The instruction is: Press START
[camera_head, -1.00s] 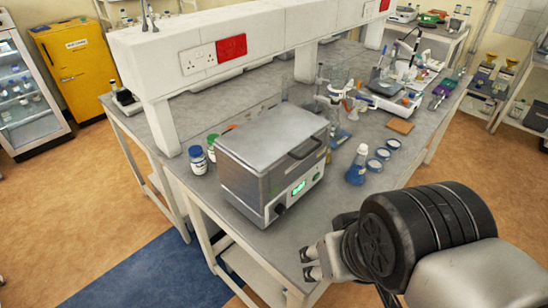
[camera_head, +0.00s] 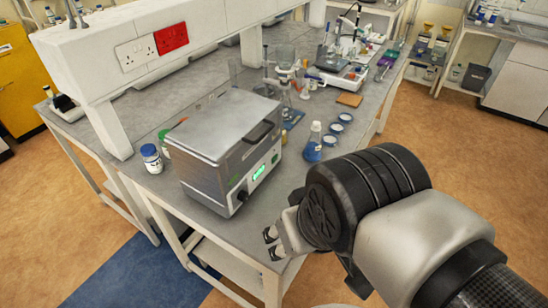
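A grey metal box-shaped device (camera_head: 212,150) with a lid and a dark handle stands at the near end of the bench. Its front panel has a lit green display (camera_head: 258,172) and a dark round knob (camera_head: 242,196). No START label is legible, and I cannot tell which part of the panel is the button. My gripper (camera_head: 272,244) is in front of and below the panel in the picture, apart from it, near the bench's front edge. Its two fingertips are apart with nothing visible between them.
The grey bench (camera_head: 150,187) carries a blue-capped jar (camera_head: 151,160) left of the device. A flask of blue liquid (camera_head: 313,145) and several round dishes stand right of it. A white overhead shelf (camera_head: 90,45) runs behind. The brown floor (camera_head: 470,160) at right is open.

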